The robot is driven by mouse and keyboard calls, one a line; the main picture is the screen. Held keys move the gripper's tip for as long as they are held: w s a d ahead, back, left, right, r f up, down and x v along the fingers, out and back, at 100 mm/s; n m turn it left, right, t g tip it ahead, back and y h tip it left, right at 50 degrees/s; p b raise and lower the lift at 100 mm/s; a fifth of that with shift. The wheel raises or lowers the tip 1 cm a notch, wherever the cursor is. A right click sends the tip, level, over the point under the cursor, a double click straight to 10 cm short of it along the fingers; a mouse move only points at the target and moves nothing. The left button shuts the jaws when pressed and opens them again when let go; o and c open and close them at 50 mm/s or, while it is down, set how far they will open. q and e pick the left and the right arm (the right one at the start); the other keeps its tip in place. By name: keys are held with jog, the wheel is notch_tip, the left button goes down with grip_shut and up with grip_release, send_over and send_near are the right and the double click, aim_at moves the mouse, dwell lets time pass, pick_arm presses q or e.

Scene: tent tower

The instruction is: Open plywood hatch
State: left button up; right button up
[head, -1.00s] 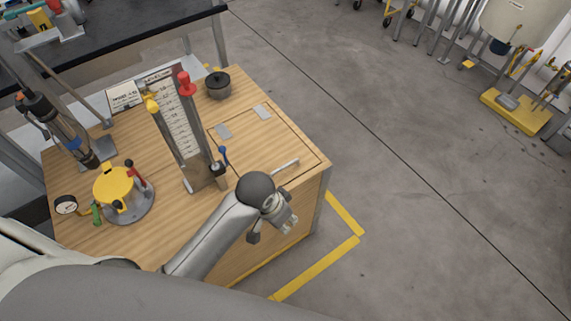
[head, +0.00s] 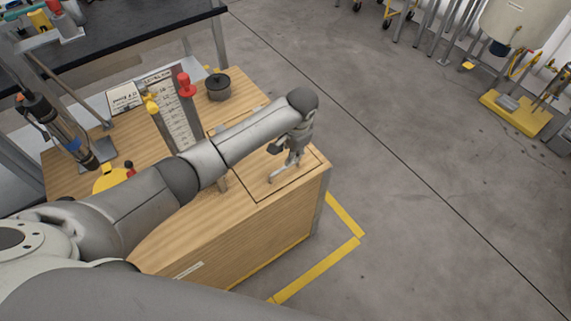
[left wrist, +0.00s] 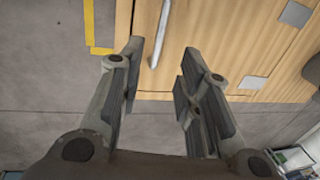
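The plywood hatch (head: 262,182) is a panel set flush in the top of the wooden cabinet, and it looks closed. Its slim metal bar handle (head: 284,173) is near the cabinet's front right corner. The handle (left wrist: 161,32) and hatch panel (left wrist: 216,28) also show in the left wrist view. My left gripper (head: 284,157) is over the hatch at the handle. In the left wrist view, the left gripper (left wrist: 163,60) is open, with the handle lying between the lines of its two fingers; contact cannot be told. My right gripper is not in view.
A dark round pot (head: 218,88), a red-topped post (head: 186,88) and a scale board (head: 176,118) stand behind my arm. A yellow-topped fixture (head: 108,181) is partly hidden by it. Two metal hinge plates (left wrist: 295,13) (left wrist: 253,82) show in the wrist view. Open floor (head: 420,220) lies right.

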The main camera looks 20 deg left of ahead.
aim_at(285, 167)
pick_arm(q)
jog(key=f, duration=0.3)
jog(key=a+f, duration=0.1)
jog(key=f, duration=0.2)
jog(key=w+f+b, duration=0.1)
jog(key=f, duration=0.2)
jog(key=shift+a, duration=0.15)
grip_shut()
